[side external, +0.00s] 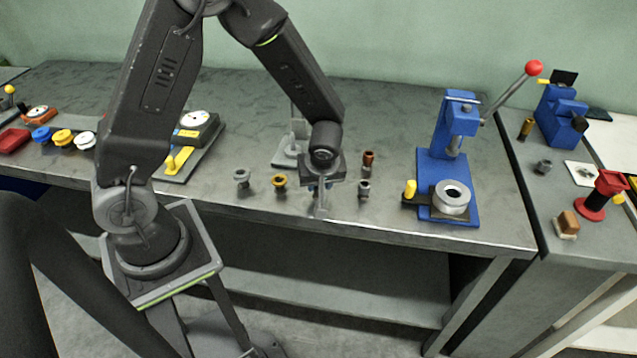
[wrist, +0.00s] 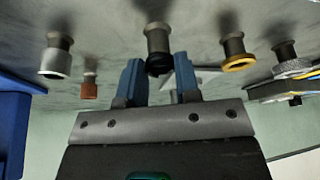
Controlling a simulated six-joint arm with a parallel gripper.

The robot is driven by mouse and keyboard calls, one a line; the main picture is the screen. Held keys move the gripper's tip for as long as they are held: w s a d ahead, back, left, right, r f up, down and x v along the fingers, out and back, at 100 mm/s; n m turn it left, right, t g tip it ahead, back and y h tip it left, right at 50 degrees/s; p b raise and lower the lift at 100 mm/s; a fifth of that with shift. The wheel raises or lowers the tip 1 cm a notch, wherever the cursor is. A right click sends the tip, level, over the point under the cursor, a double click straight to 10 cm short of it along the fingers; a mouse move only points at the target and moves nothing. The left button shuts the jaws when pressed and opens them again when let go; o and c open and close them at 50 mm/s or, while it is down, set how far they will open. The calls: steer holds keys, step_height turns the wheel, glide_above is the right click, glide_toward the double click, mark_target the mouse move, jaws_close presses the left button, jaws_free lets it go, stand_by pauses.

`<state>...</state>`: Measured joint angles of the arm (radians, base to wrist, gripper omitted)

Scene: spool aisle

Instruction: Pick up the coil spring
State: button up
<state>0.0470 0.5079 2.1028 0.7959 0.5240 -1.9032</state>
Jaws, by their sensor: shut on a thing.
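My gripper (side external: 321,190) points down at the front of the grey workbench. In the wrist view, its two blue fingers (wrist: 158,80) are shut on a dark spool-shaped piece (wrist: 158,45) with a black end. The arm and fingers mostly hide this piece in the side view. I cannot make out coil turns on it, so I cannot confirm from its look that it is the coil spring. No other thing in view shows clear coils.
Close by stand a grey spool (side external: 242,177), a yellow-rimmed spool (side external: 279,181), a copper spool (side external: 368,160) and a silver spool (side external: 364,188). A blue lever press (side external: 448,180) stands to the right. A grey stand (side external: 286,155) is behind my gripper. The bench's front edge is near.

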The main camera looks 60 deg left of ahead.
steer(key=shift+r, duration=0.15)
steer(key=shift+r, duration=0.3)
steer(key=r, duration=0.3)
steer(key=shift+s+a+r, duration=0.15)
steer(key=shift+a+r, duration=0.15)
steer(key=shift+r, duration=0.1)
steer(key=s+a+r, duration=0.6)
steer(key=a, duration=0.3)
steer(key=shift+r, duration=0.15)
steer(key=shift+a, duration=0.1)
glide_above(293, 142)
steer(key=f, duration=0.2)
steer(key=shift+f, duration=0.1)
steer(key=shift+f, duration=4.35)
